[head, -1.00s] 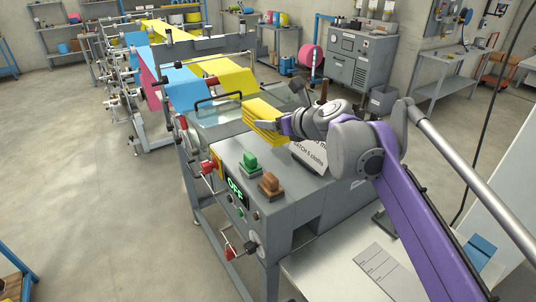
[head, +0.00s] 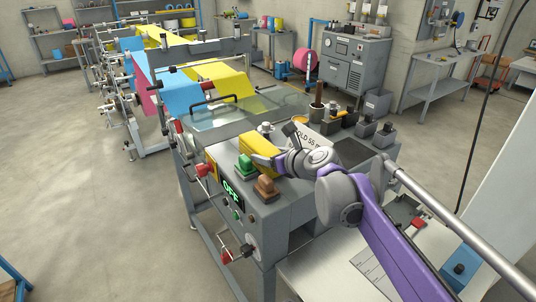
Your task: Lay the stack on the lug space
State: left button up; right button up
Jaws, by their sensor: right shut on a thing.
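The yellow folded cloth stack (head: 259,144) is held above the grey machine top, behind the green switch block. My right gripper (head: 266,160) is shut on the stack's near edge, with its purple arm coming in from the lower right. The gripper partly hides the stack. I cannot tell which marked spot is the lug space; a dark flat plate (head: 353,151) lies on the machine top to the right of the sign. My left gripper is not in view.
A green block (head: 245,164) and a brown block (head: 267,186) stand on the machine's front edge above an OFF display (head: 233,190). A tilted white sign (head: 309,137), a brown-handled pot and dark boxes stand behind. A clear cover (head: 235,114) spans the machine's far part.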

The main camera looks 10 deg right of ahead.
jog(key=shift+f, duration=0.2)
jog(key=o, duration=1.1)
jog(key=shift+r, duration=0.1)
